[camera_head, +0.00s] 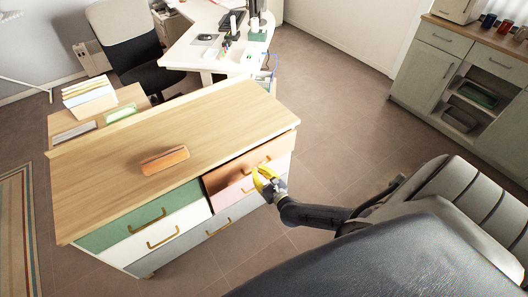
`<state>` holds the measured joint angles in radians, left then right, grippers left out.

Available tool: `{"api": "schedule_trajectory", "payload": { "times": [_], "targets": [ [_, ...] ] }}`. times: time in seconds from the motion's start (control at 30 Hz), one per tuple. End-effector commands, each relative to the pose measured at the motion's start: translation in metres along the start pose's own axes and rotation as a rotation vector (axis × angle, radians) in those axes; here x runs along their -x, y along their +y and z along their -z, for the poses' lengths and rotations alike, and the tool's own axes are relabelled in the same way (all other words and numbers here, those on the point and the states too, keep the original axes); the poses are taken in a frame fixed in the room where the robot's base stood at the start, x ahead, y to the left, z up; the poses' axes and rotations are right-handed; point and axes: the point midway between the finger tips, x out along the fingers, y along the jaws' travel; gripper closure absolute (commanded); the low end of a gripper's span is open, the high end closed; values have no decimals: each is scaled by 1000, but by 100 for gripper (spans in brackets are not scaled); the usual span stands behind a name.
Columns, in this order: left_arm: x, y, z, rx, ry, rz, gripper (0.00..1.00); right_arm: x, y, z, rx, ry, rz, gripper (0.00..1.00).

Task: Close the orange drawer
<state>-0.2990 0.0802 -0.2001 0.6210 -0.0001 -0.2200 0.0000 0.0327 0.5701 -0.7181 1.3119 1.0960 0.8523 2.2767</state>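The orange drawer (226,176) is the upper right drawer of a wood-topped cabinet (215,110). A dark gap shows along its top edge, so its front appears to stand slightly out from the cabinet. My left gripper is not in view.
Green (140,216), white (155,240) and pink (228,196) drawers surround it. An orange-brown object (165,160) lies on the cabinet top. A desk (215,45) and office chair (130,45) stand behind. Open floor (335,115) lies to the right, before a grey-green sideboard (425,75).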

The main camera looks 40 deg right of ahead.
Motion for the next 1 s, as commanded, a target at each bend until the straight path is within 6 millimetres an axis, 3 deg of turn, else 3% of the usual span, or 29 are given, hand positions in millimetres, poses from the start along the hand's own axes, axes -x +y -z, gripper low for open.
{"api": "schedule_trajectory", "payload": {
  "times": [0.2, 0.4, 1.0],
  "targets": [
    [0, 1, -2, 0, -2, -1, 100, -34, 0, -1, 0, -1, 1, 100],
    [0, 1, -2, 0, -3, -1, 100, -50, 0, 0, 1, 2, 0, 100],
    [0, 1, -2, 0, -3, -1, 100, -58, -1, 0, 1, 3, 2, 100]
  ]
}}
